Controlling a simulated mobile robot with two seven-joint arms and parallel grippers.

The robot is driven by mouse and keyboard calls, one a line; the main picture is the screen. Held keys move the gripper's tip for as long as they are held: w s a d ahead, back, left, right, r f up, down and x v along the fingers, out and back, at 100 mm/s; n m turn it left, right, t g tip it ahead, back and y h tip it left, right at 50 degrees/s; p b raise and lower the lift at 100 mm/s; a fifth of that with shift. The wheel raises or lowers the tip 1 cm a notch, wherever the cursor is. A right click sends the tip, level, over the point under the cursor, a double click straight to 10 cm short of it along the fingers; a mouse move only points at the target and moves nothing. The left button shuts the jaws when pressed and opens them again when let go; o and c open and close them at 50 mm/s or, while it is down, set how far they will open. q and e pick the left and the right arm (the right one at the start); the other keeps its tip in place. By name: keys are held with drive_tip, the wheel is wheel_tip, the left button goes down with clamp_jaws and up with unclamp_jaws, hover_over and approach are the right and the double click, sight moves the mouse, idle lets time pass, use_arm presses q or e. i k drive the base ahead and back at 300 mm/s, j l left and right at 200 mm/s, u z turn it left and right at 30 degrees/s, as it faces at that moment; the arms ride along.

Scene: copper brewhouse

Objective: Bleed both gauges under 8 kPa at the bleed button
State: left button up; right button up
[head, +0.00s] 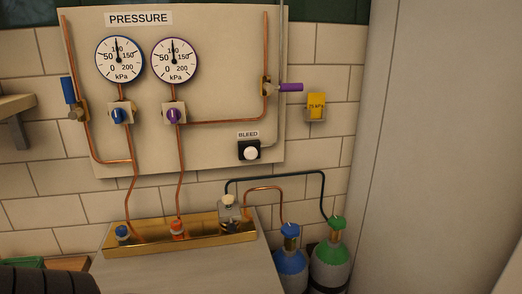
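The blue-rimmed gauge (120,60) and the purple-rimmed gauge (175,61) hang on the pale panel (220,60) under a PRESSURE label. Both needles point nearly straight up, close to 100 kPa. The bleed button (250,153) is a white round cap on a black box under a BLEED label, at the panel's lower right. A blue knob (118,115) and a purple knob (173,115) sit below the gauges. A blue lever (69,90) stands upright at the left pipe. A purple lever (291,87) lies level at the right pipe. Neither gripper shows.
A yellow tag (317,105), apparently reading 75 kPa, is on the tiled wall. A brass tray (190,241) with fittings lies on the counter (200,275) below. A blue cylinder (291,265) and a green cylinder (330,260) stand right of it. A wooden shelf (15,105) juts in left.

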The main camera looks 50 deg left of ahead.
sight(250, 152)
drive_tip(key=u, duration=1.65)
